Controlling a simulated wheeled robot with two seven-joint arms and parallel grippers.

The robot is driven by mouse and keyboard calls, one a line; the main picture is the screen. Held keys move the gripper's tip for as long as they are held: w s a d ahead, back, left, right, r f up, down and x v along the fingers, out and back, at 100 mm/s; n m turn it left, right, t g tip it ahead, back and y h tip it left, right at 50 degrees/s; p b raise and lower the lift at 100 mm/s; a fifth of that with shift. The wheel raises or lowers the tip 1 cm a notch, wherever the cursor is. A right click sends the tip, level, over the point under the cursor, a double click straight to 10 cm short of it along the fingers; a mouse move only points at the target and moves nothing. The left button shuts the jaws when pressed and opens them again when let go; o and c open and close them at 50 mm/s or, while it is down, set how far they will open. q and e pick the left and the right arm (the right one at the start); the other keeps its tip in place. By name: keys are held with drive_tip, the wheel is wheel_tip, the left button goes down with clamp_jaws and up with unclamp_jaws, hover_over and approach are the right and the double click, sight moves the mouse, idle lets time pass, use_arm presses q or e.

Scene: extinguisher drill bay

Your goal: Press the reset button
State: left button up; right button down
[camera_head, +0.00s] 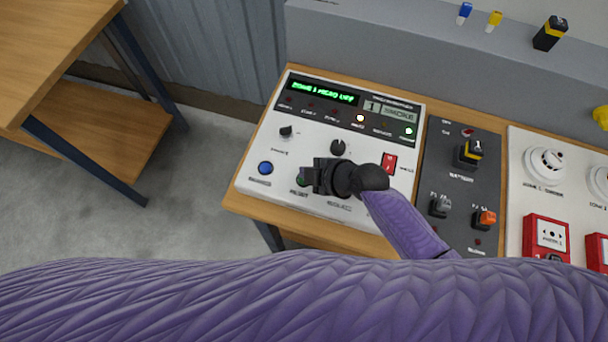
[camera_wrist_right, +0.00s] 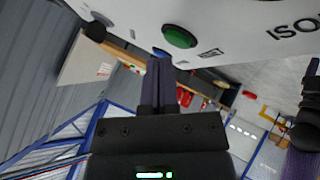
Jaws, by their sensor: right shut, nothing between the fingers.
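The control panel (camera_head: 345,120) is a light box with a green-lit display. The green button (camera_head: 301,181), with lettering like RESET below it, sits on its lower part and is mostly covered by my right gripper (camera_head: 312,180). In the right wrist view the green button (camera_wrist_right: 180,37) is in plain sight, round and set in a dark ring. My right gripper (camera_wrist_right: 159,66) is shut and empty, its fingertips just below the green button in that picture. I see no clear contact between them. My left gripper is not in view.
A blue button (camera_head: 265,168) lies left of the green one, and a red switch (camera_head: 389,163) lies right. Black knobs (camera_head: 338,147) sit above. A dark switch panel (camera_head: 458,190) and a white board with detectors (camera_head: 545,165) stand to the right.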

idle(0.8)
drive_tip(key=shift+f+b, duration=0.45)
drive_tip(key=shift+f+b, duration=0.45)
idle(0.6)
drive_tip(key=shift+r+p, duration=0.75)
drive_tip(key=shift+r, duration=0.15)
wheel_tip(320, 180, up, 5)
drive_tip(key=p, duration=0.4)
drive_tip(key=shift+r+p, duration=0.1)
drive_tip(key=shift+p, duration=0.25)
